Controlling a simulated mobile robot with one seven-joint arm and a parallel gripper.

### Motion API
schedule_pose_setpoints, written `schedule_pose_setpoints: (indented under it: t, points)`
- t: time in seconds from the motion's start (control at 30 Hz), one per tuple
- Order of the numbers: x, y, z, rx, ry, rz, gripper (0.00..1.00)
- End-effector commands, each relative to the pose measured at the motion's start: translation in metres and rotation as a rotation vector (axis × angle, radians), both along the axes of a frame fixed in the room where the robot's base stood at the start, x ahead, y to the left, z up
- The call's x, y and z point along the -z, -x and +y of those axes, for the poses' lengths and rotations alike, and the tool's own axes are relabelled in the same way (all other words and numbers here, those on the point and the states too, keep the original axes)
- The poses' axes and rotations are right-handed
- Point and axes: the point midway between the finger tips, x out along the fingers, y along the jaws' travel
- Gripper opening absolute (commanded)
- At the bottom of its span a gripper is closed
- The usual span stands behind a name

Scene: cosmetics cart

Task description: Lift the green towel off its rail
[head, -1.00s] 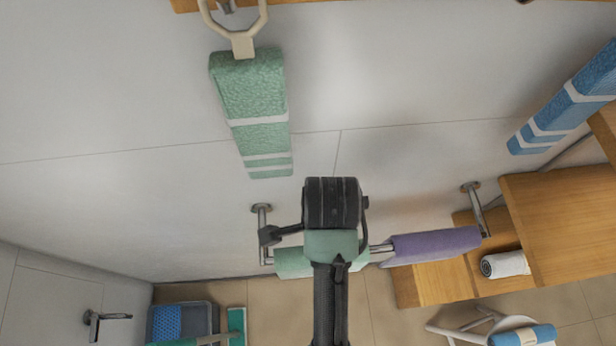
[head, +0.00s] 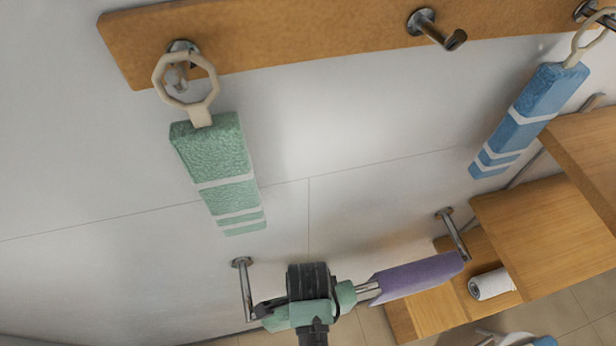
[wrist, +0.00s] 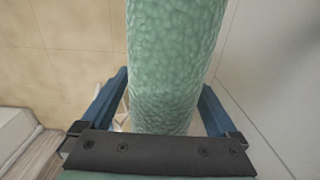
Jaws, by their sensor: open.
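The green towel (head: 347,295) hangs over a metal rail low on the wall in the head view, partly hidden behind my gripper. In the wrist view the green towel (wrist: 175,60) runs down the middle as a thick textured roll. My gripper (wrist: 165,100) is open, with one blue finger on each side of the towel. Whether the fingers touch it I cannot tell. In the head view my gripper (head: 308,285) is seen from behind, in front of the rail (head: 246,290), and its fingertips are hidden.
A purple towel (head: 418,279) shares the rail, to the right. A striped green towel (head: 222,172) hangs by a ring from the wooden hook board (head: 320,38). A blue striped towel (head: 520,120) hangs at the right. Wooden shelves (head: 545,235) with a white roll (head: 492,284) stand right.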

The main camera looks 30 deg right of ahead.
Motion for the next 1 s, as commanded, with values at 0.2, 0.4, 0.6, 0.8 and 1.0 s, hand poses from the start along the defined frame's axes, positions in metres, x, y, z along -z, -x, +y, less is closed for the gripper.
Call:
schedule_pose_setpoints:
  t: [0.2, 0.4, 0.6, 0.8, 1.0]
  points:
    - [0.0059, -0.0002, -0.0005, 0.001, 0.000, -0.001, 0.95]
    - [0.0056, -0.0002, -0.0004, 0.001, 0.000, -0.001, 0.77]
    - [0.0055, -0.0001, -0.0003, 0.001, 0.000, -0.001, 0.41]
    - [0.0055, -0.0001, -0.0003, 0.001, 0.000, -0.001, 0.05]
    - [0.0052, -0.0003, -0.0004, 0.001, 0.000, -0.001, 0.00]
